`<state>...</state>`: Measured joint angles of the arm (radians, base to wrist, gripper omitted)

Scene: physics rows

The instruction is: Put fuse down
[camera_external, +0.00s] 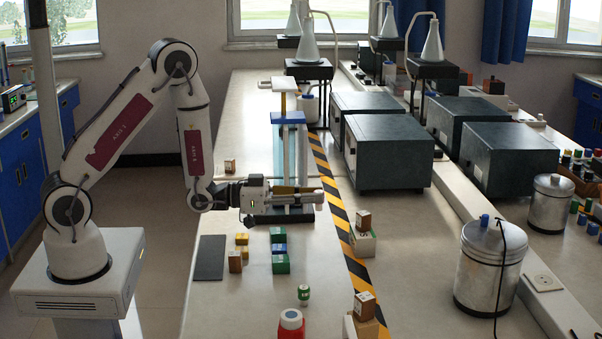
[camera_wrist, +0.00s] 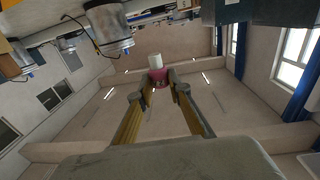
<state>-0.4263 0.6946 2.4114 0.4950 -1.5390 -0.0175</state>
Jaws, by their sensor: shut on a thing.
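My gripper (camera_external: 318,196) is level above the bench, pointing right, near the blue-topped stand. In the wrist view, its two fingers (camera_wrist: 158,92) close on a small cylinder with a dark pink body and a white end, which I take for the fuse (camera_wrist: 157,73). The fuse is held at the fingertips, clear of any surface in that view.
A stand with a blue crosspiece (camera_external: 288,118) rises behind my gripper. Coloured blocks (camera_external: 280,264), a dark flat pad (camera_external: 210,258), a small green-and-white jar (camera_external: 303,294) and a red-capped container (camera_external: 291,323) are on the bench (camera_external: 225,305). Striped tape (camera_external: 337,207) runs to the right.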

